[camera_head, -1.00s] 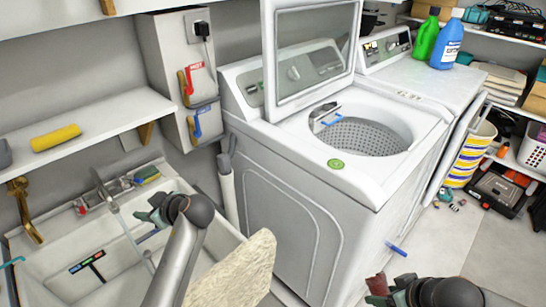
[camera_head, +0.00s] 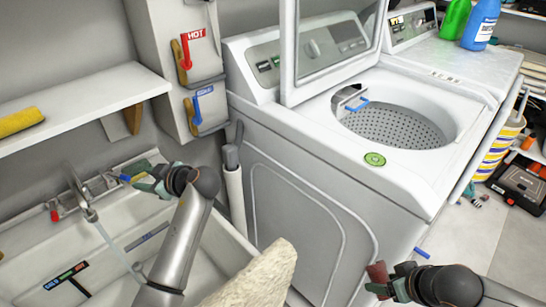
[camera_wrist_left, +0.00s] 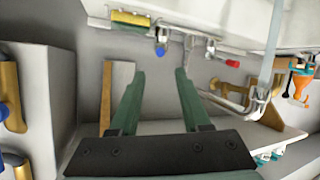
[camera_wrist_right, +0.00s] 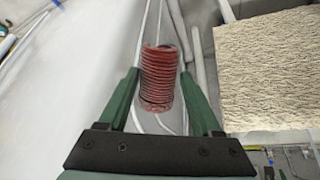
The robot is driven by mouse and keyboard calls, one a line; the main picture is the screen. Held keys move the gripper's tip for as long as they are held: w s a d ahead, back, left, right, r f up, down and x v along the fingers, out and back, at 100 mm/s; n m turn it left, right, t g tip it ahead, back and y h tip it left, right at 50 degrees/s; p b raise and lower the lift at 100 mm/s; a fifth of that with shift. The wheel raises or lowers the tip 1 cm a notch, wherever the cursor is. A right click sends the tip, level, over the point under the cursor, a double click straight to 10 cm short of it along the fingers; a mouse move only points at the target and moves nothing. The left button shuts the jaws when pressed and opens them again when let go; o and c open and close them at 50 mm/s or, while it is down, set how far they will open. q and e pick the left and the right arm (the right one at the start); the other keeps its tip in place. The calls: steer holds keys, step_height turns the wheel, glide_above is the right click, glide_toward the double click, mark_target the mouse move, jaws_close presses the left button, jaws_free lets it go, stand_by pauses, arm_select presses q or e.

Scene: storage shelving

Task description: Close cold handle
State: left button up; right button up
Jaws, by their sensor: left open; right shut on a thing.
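The sink faucet (camera_head: 88,212) has a red handle (camera_head: 55,215) and a blue handle (camera_head: 124,178). A pale stream falls from its spout into the sink. My left gripper (camera_head: 142,181) is open, close beside the blue handle. In the left wrist view the blue handle (camera_wrist_left: 161,47) lies ahead, between the lines of the open fingers (camera_wrist_left: 157,75), with the red handle (camera_wrist_left: 232,63) to the right. My right gripper (camera_head: 376,280) is shut on a red ribbed coil (camera_wrist_right: 160,77). A wall box also carries a red HOT lever (camera_head: 186,52) and a labelled blue lever (camera_head: 197,107).
A white shelf (camera_head: 95,100) with a yellow roll (camera_head: 20,121) runs above the sink. A green and yellow sponge (camera_wrist_left: 130,18) lies behind the faucet. The washer (camera_head: 290,170), lid up, stands to the right. A beige slab (camera_head: 250,278) is at the sink's front.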

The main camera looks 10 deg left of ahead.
mark_target(129, 179)
arm_select(q)
steer(key=x, duration=1.2)
steer(key=shift+f+b, duration=0.15)
steer(key=shift+b, duration=0.2)
jaws_close()
stand_by(1.0)
